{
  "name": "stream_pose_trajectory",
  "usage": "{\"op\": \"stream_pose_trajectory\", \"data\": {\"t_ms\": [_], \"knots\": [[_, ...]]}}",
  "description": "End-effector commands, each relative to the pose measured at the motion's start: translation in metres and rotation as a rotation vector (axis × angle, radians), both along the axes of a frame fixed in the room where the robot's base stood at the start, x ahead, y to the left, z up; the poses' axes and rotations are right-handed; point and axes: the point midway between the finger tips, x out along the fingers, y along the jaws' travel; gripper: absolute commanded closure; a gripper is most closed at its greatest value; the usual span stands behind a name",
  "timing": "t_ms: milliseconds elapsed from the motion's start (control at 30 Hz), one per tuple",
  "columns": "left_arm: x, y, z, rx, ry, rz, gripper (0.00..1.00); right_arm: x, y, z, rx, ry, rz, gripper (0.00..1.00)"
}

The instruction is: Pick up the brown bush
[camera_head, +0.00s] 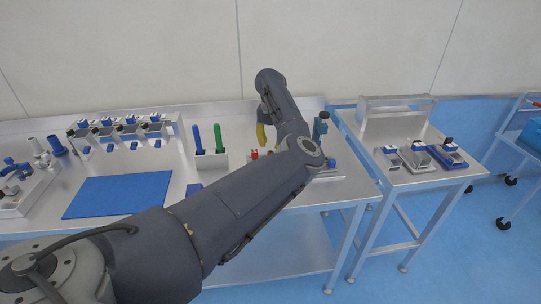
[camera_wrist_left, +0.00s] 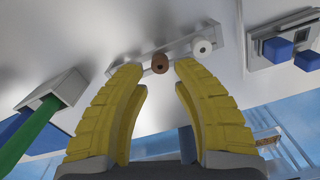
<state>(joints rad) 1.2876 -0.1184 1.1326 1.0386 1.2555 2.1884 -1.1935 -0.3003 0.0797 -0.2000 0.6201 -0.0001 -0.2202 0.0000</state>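The brown bush (camera_wrist_left: 160,64) shows in the left wrist view as a small round brown piece with a central hole, at the edge of a pale grey holder (camera_wrist_left: 180,50). My right gripper is out of view.
A white box (camera_head: 211,160) with blue and green handles stands just left of the gripper; its green handle (camera_wrist_left: 30,135) shows in the wrist view. A blue mat (camera_head: 118,194) lies on the bench. Blue blocks (camera_wrist_left: 278,48) are at the wrist view's right.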

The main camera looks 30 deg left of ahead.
Motion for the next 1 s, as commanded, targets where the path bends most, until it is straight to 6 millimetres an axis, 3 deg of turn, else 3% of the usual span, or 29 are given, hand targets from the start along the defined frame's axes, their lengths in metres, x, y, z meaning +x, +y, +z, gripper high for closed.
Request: {"op": "stream_pose_trajectory", "data": {"t_ms": [400,767,1000], "knots": [[-0.001,0.000,-0.046,0.000,0.002,0.000,0.72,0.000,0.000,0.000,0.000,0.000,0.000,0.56],[0.000,0.000,-0.050,0.001,0.001,0.000,0.69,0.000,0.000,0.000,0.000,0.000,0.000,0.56],[0.000,0.000,-0.050,0.000,0.001,0.000,0.97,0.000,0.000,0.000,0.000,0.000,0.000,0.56]]}}
